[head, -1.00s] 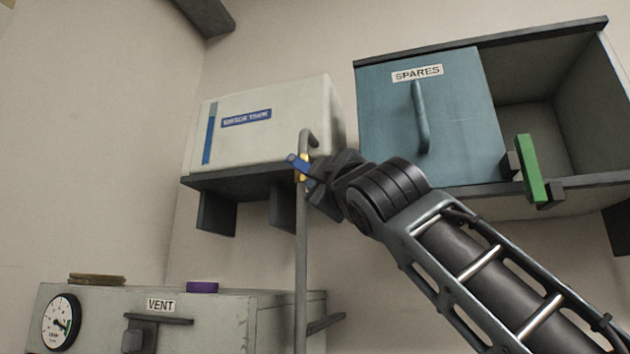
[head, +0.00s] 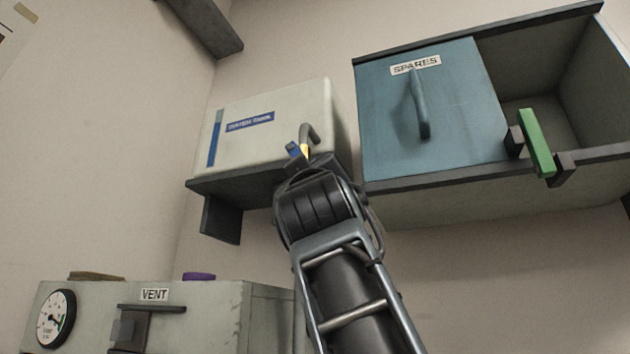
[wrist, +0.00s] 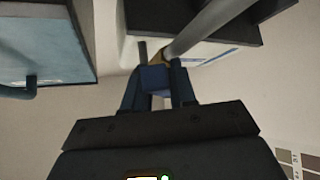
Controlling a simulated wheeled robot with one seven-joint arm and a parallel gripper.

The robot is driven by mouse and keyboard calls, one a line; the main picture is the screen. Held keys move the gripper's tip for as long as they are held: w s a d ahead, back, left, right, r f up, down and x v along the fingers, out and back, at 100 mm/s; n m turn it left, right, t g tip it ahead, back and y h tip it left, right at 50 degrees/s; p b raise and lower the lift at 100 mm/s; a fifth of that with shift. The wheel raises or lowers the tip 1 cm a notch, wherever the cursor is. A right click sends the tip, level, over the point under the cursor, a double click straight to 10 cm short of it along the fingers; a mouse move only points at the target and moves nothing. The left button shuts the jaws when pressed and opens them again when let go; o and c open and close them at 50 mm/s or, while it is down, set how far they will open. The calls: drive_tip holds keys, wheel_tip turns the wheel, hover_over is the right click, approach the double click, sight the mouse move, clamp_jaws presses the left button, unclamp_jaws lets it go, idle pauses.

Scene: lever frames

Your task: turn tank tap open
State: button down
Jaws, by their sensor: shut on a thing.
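The pale tank (head: 270,112) with a blue label stands on a dark wall shelf. A grey pipe (head: 309,135) bends out at its front right, with a brass tap body (head: 304,151) on it. The tap's blue handle (head: 293,150) shows just above my gripper (head: 305,165). In the wrist view my gripper (wrist: 158,88) is shut on the blue handle (wrist: 155,78), which sits between the two fingers. The brass part (wrist: 160,58) and the pipe (wrist: 208,28) are just beyond it. In the head view my arm hides the pipe's lower part and most of my fingers.
A blue SPARES cabinet (head: 430,120) is on the wall to the right, its right side open, with a green bar (head: 537,142) at its front. A grey VENT cabinet (head: 215,320) with a gauge (head: 56,318) is at lower left.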

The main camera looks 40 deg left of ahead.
drive_tip(key=shift+f, duration=0.1)
drive_tip(key=c, duration=1)
unclamp_jaws()
drive_tip(key=b+v, duration=0.1)
drive_tip(key=v, duration=0.6)
drive_tip(key=shift+s+f, duration=0.2)
drive_tip(key=shift+s, duration=0.1)
drive_tip(key=shift+d, duration=0.1)
